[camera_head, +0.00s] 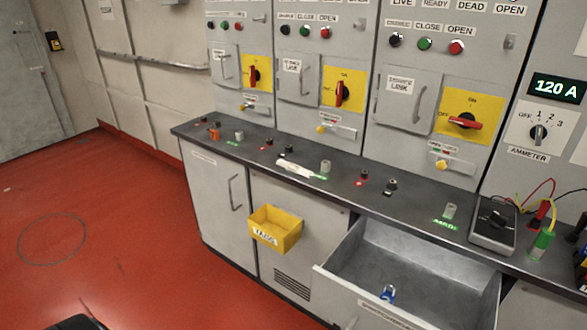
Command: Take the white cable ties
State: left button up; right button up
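A flat white strip-like bundle (295,169), which looks like the white cable ties, lies on the dark counter (225,142) left of centre. It lies in front of the middle panel, with a small green label at its right end. Single ties cannot be made out at this size. Neither of my grippers can be made out in the view. A dark shape at the bottom left edge may be part of my body.
A yellow bin (275,230) hangs on the cabinet front below the bundle. An open drawer (335,282) juts out at right, with a blue padlock (388,293) inside. Small fittings dot the counter. A meter (493,225) sits at right. Red floor at left is clear.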

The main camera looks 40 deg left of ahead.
aim_at(296, 169)
jog(key=i+j, duration=0.2)
jog(key=j, duration=0.15)
jog(key=i+j, duration=0.45)
jog(key=j, duration=0.3)
jog(key=i+z, duration=0.05)
